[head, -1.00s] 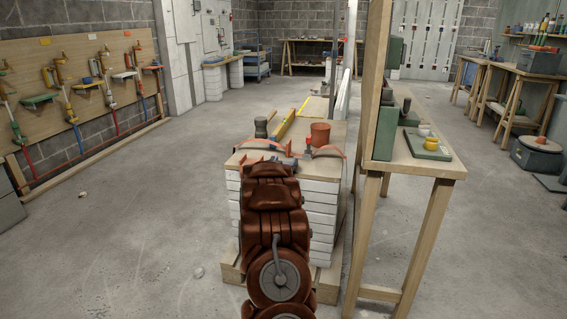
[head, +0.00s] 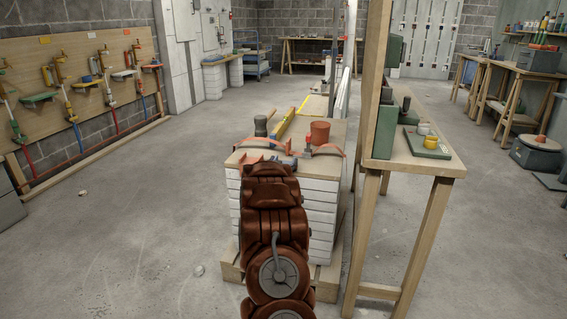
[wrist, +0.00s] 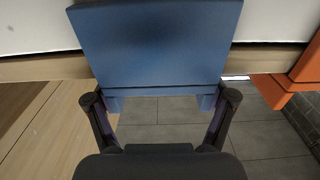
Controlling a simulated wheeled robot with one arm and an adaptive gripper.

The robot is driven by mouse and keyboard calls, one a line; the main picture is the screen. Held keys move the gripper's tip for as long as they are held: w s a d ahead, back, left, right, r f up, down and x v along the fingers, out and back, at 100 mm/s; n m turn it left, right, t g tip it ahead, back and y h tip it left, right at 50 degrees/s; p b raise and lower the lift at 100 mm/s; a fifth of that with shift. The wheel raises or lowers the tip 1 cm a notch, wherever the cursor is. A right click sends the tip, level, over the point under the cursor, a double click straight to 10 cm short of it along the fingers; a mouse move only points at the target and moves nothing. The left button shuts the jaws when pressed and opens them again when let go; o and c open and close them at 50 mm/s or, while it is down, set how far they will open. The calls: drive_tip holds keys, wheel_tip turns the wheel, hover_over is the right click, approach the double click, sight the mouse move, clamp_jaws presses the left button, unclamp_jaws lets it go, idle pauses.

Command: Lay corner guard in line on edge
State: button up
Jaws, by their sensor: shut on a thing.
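My gripper (wrist: 160,106) is shut on a blue corner guard (wrist: 156,42), whose broad flat face fills the upper middle of the wrist view. The guard is at a pale board edge (wrist: 35,69); whether it touches the edge I cannot tell. An orange piece (wrist: 300,78), perhaps another guard, sits on the same edge to its right, apart from it. In the head view my arm hides most of the gripper, and only a bit of blue (head: 289,160) shows at the near edge of the white stack (head: 317,205).
A wooden bench (head: 440,166) stands close on the right.

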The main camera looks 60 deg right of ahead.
drive_tip(key=shift+f, duration=0.4)
drive_tip(key=o, duration=1.1)
drive_tip(key=shift+f, duration=0.1)
drive_tip(key=shift+o, duration=0.7)
drive_tip(key=shift+r, duration=0.2)
drive_tip(key=v, duration=1.2)
drive_tip(key=shift+r, duration=0.1)
